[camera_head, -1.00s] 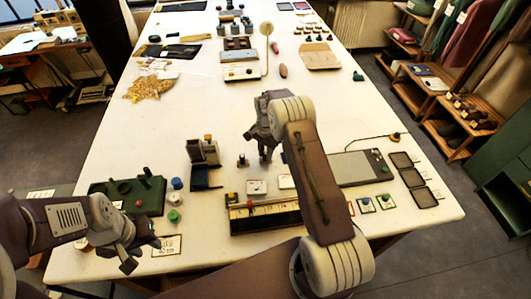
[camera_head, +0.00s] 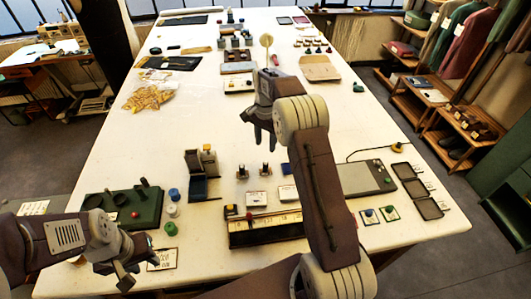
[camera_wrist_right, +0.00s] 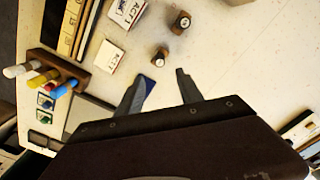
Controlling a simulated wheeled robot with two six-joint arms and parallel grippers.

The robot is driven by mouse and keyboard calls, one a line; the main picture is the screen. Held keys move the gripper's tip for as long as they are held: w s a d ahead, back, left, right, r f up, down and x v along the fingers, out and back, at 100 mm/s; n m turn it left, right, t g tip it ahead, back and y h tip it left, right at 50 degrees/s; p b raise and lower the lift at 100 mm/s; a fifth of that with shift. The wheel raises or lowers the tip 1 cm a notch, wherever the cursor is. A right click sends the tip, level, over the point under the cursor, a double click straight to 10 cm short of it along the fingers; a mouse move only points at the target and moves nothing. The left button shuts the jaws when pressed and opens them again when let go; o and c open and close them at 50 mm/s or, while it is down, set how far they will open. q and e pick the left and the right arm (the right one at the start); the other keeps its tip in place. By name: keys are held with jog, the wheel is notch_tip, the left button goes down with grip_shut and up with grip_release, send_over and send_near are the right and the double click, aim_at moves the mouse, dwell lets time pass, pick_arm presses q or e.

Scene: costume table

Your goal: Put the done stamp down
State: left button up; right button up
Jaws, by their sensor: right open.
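Two small dark stamps with wooden-looking parts stand upright on the white table in the head view, a left stamp (camera_head: 242,172) and a right stamp (camera_head: 265,170). I cannot read which is the done stamp. My right gripper (camera_head: 262,142) is above the right stamp, apart from it and empty. In the right wrist view its fingers (camera_wrist_right: 160,92) are spread, with the nearer stamp (camera_wrist_right: 161,57) and the farther stamp (camera_wrist_right: 180,22) beyond them. My left gripper (camera_head: 122,276) hangs at the near left edge, away from the stamps; its opening is unclear.
White cards (camera_head: 257,198) lie in front of the stamps, with a long box (camera_head: 267,229) nearer me. A dark holder (camera_head: 202,175) stands left and a grey pad (camera_head: 366,178) lies right. The table's middle is largely clear.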

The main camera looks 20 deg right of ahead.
jog(key=shift+r, duration=0.2)
jog(key=s+a+n, duration=0.2)
jog(key=s+n, duration=0.2)
jog(key=s, duration=0.4)
jog(key=s+a+f+n, duration=0.1)
jog(key=s+a+n, duration=0.2)
jog(key=s, duration=0.6)
jog(key=s+a+n+t, duration=0.1)
jog(key=s+a+n, duration=0.2)
jog(key=s, duration=0.5)
jog(key=shift+s+f+n, duration=0.15)
jog(key=shift+f+n, duration=0.25)
jog(key=shift+n, duration=0.5)
jog(key=shift+a, duration=0.15)
notch_tip(320, 180, down, 4)
jog(key=b, duration=0.3)
jog(key=shift+r+b, duration=0.2)
jog(key=shift+b, duration=0.1)
